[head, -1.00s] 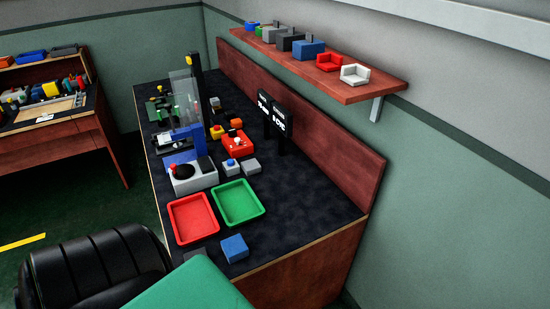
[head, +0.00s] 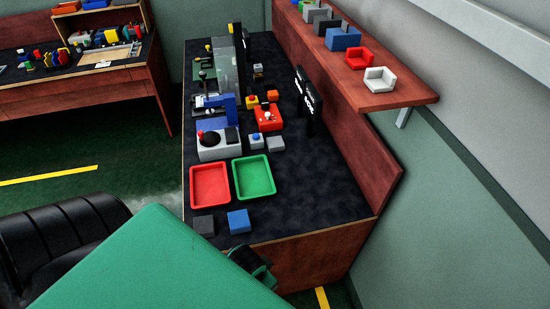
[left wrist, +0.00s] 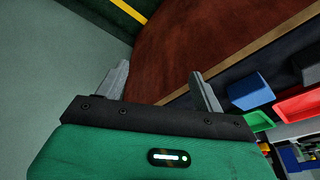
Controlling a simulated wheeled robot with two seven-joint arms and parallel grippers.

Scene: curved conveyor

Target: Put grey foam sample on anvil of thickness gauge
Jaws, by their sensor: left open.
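A dark grey block (head: 203,226), which looks like the foam sample, lies on the near left corner of the dark bench top. It also shows partly at the right edge of the left wrist view (left wrist: 307,74). The thickness gauge (head: 218,145) appears to be the grey-based device with a blue arm and a round black disc, beyond the trays. My left gripper (head: 257,266) is just off the bench's near end, mostly hidden by my green arm. The left wrist view shows its fingers (left wrist: 158,72) apart and empty. My right gripper is out of view.
A blue block (head: 238,221) sits right of the grey one. Red (head: 210,203) and green (head: 271,187) trays lie between the blocks and the gauge. A lighter grey block (head: 276,144) is near the gauge. A wall shelf (head: 392,97) overhangs at right. The bench's front right is clear.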

